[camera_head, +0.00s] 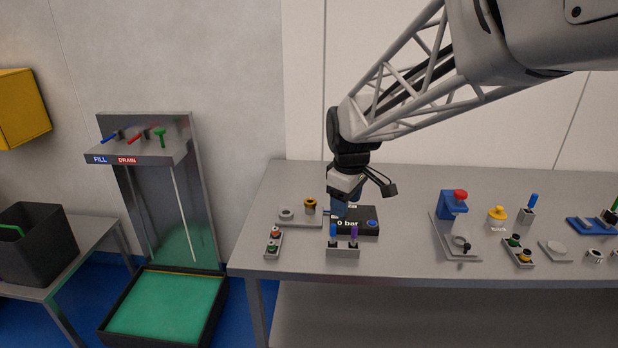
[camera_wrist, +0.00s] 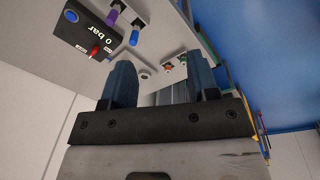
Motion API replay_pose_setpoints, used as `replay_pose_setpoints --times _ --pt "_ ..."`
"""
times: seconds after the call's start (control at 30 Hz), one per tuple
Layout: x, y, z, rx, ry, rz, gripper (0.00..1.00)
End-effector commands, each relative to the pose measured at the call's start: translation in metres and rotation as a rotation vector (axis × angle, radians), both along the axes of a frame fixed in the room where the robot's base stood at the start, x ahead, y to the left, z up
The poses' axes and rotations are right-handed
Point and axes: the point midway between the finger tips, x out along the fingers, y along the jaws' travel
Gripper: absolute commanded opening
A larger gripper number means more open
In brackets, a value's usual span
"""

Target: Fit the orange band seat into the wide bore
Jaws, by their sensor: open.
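A small grey holder (camera_head: 273,245) at the left front of the bench carries a piece with an orange-red band (camera_head: 275,232) and one with a green band. Both also show small in the wrist view, the red-banded one (camera_wrist: 168,68) between my fingers. I cannot tell for certain that this is the orange band seat. A flat grey plate (camera_head: 300,222) behind it bears a pale ring with an opening (camera_head: 287,213) and a brass-coloured upright part (camera_head: 310,205). Which opening is the wide bore is unclear. My gripper (camera_head: 339,208) is open and empty above the bench, beside the black box.
The black "0 bar" box (camera_head: 368,228) stands by my gripper. A holder (camera_head: 342,253) with blue and purple pegs is in front of it. A blue press-like stand (camera_head: 453,207), a second two-piece holder (camera_head: 518,251) and other small parts lie right. The front left bench corner is clear.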

Motion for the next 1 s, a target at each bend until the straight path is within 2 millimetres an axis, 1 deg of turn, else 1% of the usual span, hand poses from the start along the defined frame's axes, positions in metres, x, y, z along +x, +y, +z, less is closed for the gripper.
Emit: replay_pose_setpoints --times 0.03,0.3,0.47,0.6,0.8,0.9,1.0 --pt "0.011 0.010 -0.006 -0.004 0.006 0.039 0.54" --pt "0.064 0.063 -0.037 -0.025 0.030 0.266 0.54" --pt "0.091 0.097 -0.061 -0.035 0.044 0.400 0.54" --pt "0.114 0.128 -0.083 -0.043 0.057 0.517 0.54" --pt "0.139 0.170 -0.116 -0.052 0.072 0.672 0.54" --pt "0.147 0.186 -0.129 -0.055 0.078 0.729 0.54" --pt "0.152 0.196 -0.138 -0.057 0.082 0.767 0.54"
